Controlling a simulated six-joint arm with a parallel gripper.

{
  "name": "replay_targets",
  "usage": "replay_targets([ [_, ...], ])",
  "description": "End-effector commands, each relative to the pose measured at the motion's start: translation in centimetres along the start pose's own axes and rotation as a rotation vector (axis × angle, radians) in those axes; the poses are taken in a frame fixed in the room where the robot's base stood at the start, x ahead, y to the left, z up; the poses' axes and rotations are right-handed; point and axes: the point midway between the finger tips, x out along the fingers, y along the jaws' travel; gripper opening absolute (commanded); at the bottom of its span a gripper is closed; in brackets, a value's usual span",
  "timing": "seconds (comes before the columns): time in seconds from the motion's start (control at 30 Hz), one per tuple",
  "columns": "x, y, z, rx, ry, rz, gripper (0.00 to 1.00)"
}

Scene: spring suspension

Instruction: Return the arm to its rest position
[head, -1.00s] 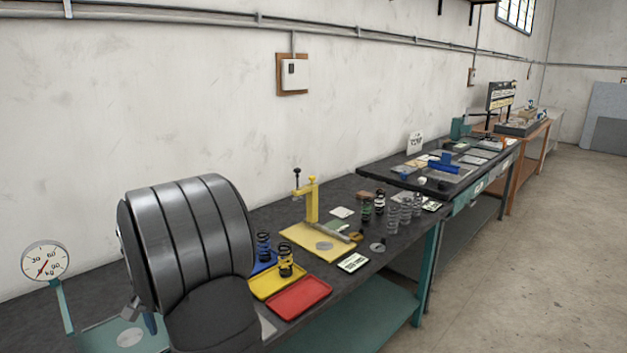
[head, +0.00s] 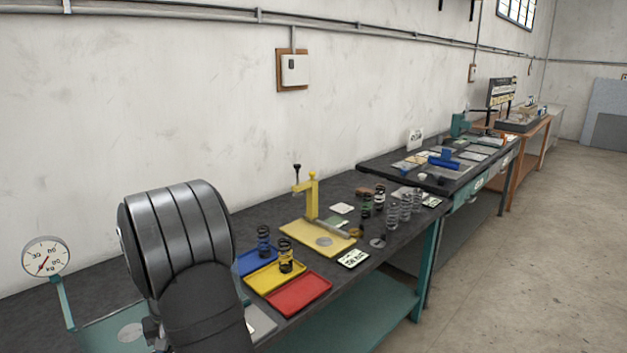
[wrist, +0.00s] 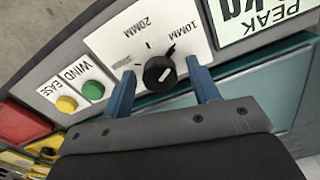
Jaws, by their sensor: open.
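My gripper (wrist: 160,70) shows in the wrist view with two blue fingers spread open and nothing held between them. Beyond the fingertips is a black knob (wrist: 159,73) on a white plate (wrist: 148,42) marked 10MM and 20MM. The fingers appear on either side of the knob; I cannot tell how far above it they are. In the head view my arm's large dark links fill the lower left and hide most of the gripper.
Beside the knob are a green WIND button (wrist: 93,90), a yellow EASE button (wrist: 66,104) and a PEAK display (wrist: 262,15). The bench holds a dial gauge (head: 46,257), red tray (head: 299,294), yellow tray (head: 262,281), blue tray (head: 246,263), yellow press (head: 312,197) and several springs (head: 393,215).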

Motion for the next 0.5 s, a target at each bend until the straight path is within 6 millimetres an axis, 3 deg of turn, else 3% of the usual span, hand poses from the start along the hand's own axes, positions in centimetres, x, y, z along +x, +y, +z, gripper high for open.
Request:
replay_targets([
  [0.5,-0.03,0.03,-0.01,-0.422,0.000,0.000,0.55],
])
